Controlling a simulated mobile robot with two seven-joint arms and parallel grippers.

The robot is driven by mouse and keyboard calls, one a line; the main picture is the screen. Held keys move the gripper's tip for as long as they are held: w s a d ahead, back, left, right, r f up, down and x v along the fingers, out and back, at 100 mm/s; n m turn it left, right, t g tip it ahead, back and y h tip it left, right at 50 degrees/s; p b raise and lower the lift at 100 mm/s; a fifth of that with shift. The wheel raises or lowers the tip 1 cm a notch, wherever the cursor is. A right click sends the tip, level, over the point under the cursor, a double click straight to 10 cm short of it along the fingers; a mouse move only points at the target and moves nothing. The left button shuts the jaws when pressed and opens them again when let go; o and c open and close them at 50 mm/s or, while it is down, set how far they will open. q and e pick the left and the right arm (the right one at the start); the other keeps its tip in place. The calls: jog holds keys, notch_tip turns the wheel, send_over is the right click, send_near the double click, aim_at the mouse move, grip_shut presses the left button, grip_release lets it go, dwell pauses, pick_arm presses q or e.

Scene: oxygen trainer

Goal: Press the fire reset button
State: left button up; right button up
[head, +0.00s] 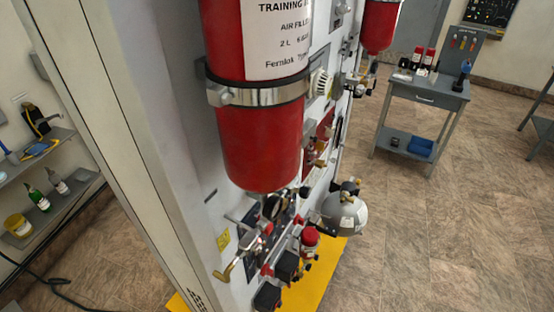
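The trainer panel (212,200) is seen at a steep angle, with a large red cylinder (262,140) strapped to it and covering part of its face. I cannot pick out the fire reset button for certain; it may be hidden or too small. Below the cylinder are a gauge (275,207), black boxes (287,266) and a red rounded part (310,237). Neither of my grippers shows in the head view.
A silver sphere (345,214) juts from the panel's right side. A yellow floor mat (325,280) lies below. A grey workbench (428,95) stands at the back right. Shelves (50,200) are at the left. The brown floor (440,240) between panel and bench is clear.

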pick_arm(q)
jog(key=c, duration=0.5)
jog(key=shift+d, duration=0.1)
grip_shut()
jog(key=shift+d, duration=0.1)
